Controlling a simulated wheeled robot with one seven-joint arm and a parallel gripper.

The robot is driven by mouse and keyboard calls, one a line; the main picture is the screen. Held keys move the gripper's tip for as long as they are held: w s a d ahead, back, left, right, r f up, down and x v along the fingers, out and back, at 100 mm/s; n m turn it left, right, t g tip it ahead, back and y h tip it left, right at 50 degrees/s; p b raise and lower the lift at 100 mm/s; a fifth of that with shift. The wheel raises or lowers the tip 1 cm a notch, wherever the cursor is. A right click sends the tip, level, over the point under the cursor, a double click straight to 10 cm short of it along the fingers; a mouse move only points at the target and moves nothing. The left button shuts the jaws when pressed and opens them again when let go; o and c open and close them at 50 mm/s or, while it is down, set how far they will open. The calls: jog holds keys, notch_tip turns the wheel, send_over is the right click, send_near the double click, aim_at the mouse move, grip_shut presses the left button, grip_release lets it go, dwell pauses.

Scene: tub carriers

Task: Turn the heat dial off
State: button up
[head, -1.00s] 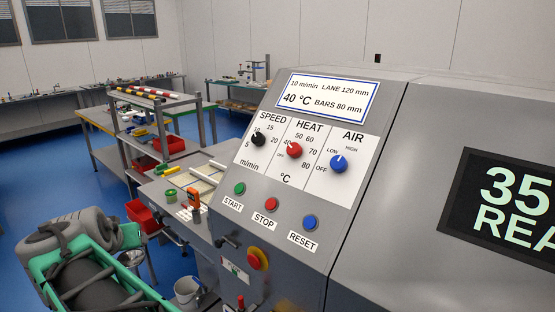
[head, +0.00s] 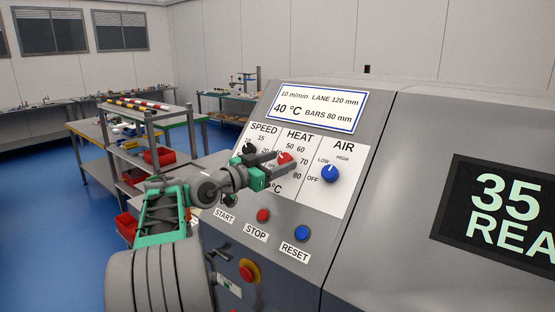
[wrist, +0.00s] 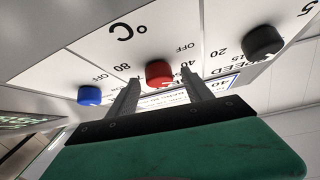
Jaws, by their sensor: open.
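The red heat dial (head: 285,157) is on the white HEAT panel, between the black speed dial (head: 249,149) and the blue air dial (head: 330,173). My gripper (head: 284,163) is open in front of the panel, at the heat dial. In the wrist view the red dial (wrist: 158,73) shows between the two fingertips (wrist: 160,77), one on each side; I cannot tell whether they touch it. The OFF and 80 marks show near it there. The dial's pointer is not clear in either current view. The display (head: 318,107) reads 40 °C.
Below the dials are the red STOP button (head: 263,215), the blue RESET button (head: 302,233) and a red-yellow emergency knob (head: 249,271). A shelf cart and benches stand at the left, with blue floor between.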

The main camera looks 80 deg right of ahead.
grip_shut()
jog(key=shift+a, duration=0.1)
jog(key=shift+w, duration=0.1)
jog(key=shift+n+t+b, duration=0.3)
jog(key=shift+b, duration=0.05)
dwell(0.3)
